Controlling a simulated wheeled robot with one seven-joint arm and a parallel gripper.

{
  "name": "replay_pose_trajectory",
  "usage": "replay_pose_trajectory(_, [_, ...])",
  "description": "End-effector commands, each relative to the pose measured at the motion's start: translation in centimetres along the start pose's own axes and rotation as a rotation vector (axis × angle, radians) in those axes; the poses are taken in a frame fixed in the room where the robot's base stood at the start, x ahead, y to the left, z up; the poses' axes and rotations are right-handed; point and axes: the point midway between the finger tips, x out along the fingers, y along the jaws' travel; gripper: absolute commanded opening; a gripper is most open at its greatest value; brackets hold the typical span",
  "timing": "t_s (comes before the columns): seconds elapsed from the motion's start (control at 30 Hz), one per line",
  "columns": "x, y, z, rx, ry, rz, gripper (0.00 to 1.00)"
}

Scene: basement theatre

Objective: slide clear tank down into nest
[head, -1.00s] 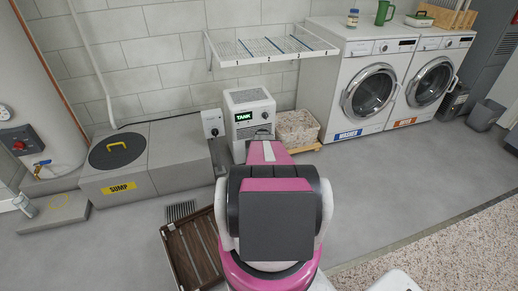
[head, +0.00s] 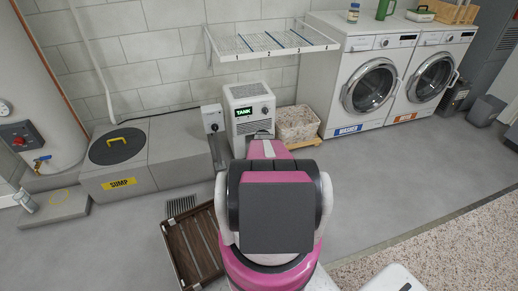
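A white appliance (head: 250,108) with a lit green TANK sign stands against the back wall, just beyond my arm. My raised pink and dark grey arm fills the lower middle and covers the appliance's lower front. A small dark part at the far end of my arm (head: 263,134) shows in front of the appliance. My gripper's fingers are hidden behind my arm, so I cannot see whether they hold anything. I cannot make out the clear tank or the nest.
A bin of speckled material (head: 297,124) stands on a wooden base right of the appliance. The grey sump box (head: 178,150) is to the left. A white wire shelf (head: 270,42) hangs above. A brown slatted crate (head: 192,250) lies beside my base. Floor before the washer (head: 352,85) is clear.

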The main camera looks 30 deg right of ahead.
Motion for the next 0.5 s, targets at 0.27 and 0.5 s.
replay_pose_trajectory(0.27, [0.45,0.0,0.17,0.0,0.0,0.0,0.0])
replay_pose_trajectory(0.5, [0.47,0.0,0.2,0.0,0.0,0.0,0.93])
